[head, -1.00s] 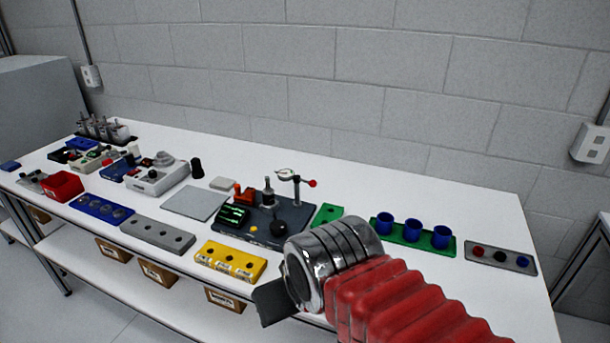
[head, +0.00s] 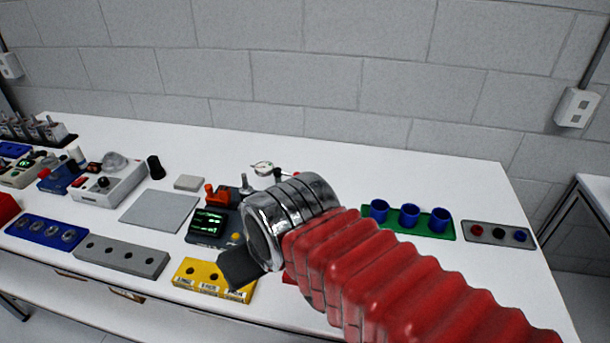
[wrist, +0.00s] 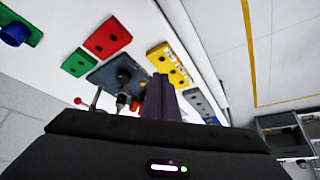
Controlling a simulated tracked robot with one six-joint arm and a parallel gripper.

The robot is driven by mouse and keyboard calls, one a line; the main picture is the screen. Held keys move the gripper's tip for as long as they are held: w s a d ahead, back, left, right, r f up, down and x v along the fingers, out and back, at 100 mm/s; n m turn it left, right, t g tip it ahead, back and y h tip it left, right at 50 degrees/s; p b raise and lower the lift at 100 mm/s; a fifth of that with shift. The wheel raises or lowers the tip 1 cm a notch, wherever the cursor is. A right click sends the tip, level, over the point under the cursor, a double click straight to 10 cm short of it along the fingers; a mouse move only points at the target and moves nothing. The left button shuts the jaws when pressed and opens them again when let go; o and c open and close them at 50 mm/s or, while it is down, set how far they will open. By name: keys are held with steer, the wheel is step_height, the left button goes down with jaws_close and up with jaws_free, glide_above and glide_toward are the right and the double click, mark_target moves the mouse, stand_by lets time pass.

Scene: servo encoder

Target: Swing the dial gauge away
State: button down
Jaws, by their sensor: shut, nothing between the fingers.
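The dial gauge (head: 263,168) has a round white face and stands at the back of the dark fixture plate (wrist: 105,75). In the head view my arm hides its post and part of the plate. In the wrist view a thin arm with a red ball end (wrist: 77,101) shows at the plate's edge, partly hidden by my gripper's body. My gripper (wrist: 160,80) is shut and empty, with its fingers over the plate's side near the yellow block. In the head view only its dark side (head: 238,267) shows, above the bench's front, apart from the gauge.
A lit display box (head: 210,222) and an orange part (head: 216,195) sit on the plate. A yellow block (head: 212,280) lies in front. A green tray with blue cups (head: 408,220) is to the right. A grey pad (head: 160,211) lies left.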

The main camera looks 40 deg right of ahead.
steer(key=w+d+f+m+t+y, duration=0.1)
steer(key=w+d+f+m+y, duration=0.25)
steer(key=w+m+y, duration=0.2)
steer(key=w+d+f+m+t+y, duration=0.1)
steer(key=w+d+f+m+y, duration=0.1)
steer(key=w+d+m+y, duration=0.4)
steer(key=w+d+f+m+t+h, duration=0.1)
steer(key=w+d+m+t+h, duration=0.1)
steer(key=d, duration=1)
steer(key=w+d+f+m+t+h, duration=0.1)
steer(key=d+m+t+h, duration=0.3)
steer(key=d+t, duration=0.3)
steer(key=d+h, duration=0.1)
steer(key=d, duration=0.4)
steer(key=shift+w+f+h, duration=0.35)
steer(key=shift+w, duration=0.1)
